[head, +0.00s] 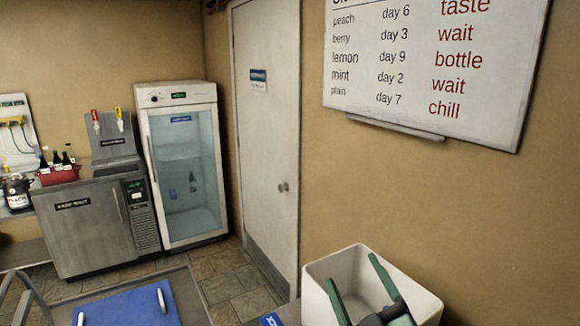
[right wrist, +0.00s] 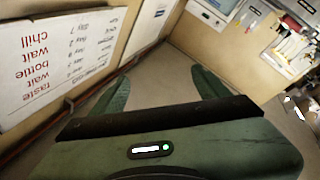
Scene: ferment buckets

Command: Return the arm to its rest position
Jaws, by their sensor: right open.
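My right gripper (head: 352,270) is at the bottom right of the head view, in front of a white open-topped bin (head: 322,262). Its two green fingers are spread apart with nothing between them. I cannot tell whether the fingertips are above the bin or inside its opening. In the right wrist view the right gripper (right wrist: 160,86) also shows both fingers apart and empty, with bare wall or floor beyond. My left gripper is not in view.
A glass-door fridge (head: 186,180), steel cabinet (head: 92,225) and closed door (head: 265,140) stand behind. A whiteboard (head: 430,60) hangs right. Tiled floor (head: 235,285) is clear near the door.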

